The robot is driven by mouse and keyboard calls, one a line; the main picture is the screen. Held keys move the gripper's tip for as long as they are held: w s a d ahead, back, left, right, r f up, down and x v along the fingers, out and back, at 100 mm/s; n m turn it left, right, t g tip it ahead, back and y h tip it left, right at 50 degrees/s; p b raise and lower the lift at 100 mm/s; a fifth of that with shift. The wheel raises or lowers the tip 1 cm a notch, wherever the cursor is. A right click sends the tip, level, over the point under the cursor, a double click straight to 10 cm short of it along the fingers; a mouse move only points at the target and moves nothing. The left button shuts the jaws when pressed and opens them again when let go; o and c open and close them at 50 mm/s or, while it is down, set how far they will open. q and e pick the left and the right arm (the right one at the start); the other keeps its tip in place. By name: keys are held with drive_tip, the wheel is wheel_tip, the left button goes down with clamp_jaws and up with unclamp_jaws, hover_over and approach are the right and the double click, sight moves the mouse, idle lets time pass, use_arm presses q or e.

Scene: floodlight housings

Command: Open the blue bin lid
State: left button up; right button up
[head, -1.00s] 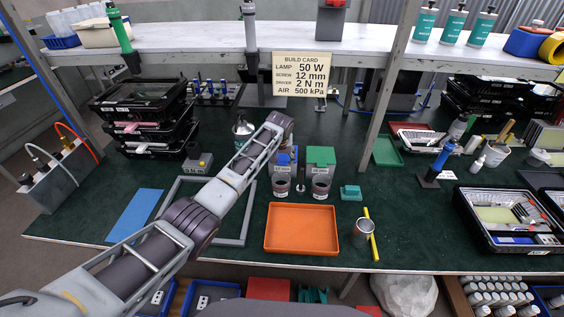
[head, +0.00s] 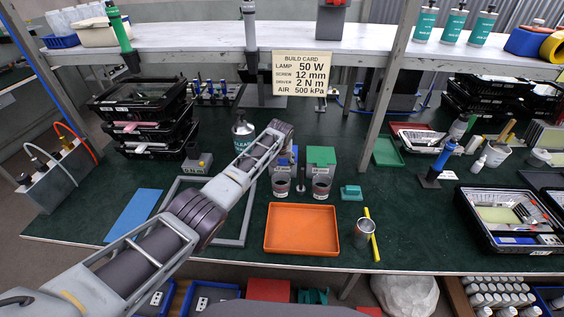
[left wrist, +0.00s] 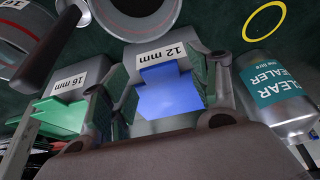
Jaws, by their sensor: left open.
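The blue-lidded bin (head: 289,158) is a small grey box on the green bench, partly hidden behind my left arm in the head view. In the left wrist view its blue lid (left wrist: 168,97) looks closed, beside a label reading 12 mm. My left gripper (left wrist: 163,82) is open, with one finger on each side of the blue lid. The lid lies between the fingers, and I cannot tell whether they touch it. In the head view my left gripper (head: 283,138) is over the bin, its fingertips mostly hidden. My right gripper is not in view.
A green-lidded bin (head: 320,158) marked 16 mm stands right beside it. Two dark cups (head: 321,187) stand in front. A sealer bottle (left wrist: 278,95) stands close on the other side. An orange tray (head: 301,229) lies nearer the bench edge.

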use_arm(q)
clamp_jaws()
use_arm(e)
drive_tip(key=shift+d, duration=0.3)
use_arm(q)
drive_tip(key=shift+w+r, duration=0.2)
drive_tip(key=shift+r, duration=0.25)
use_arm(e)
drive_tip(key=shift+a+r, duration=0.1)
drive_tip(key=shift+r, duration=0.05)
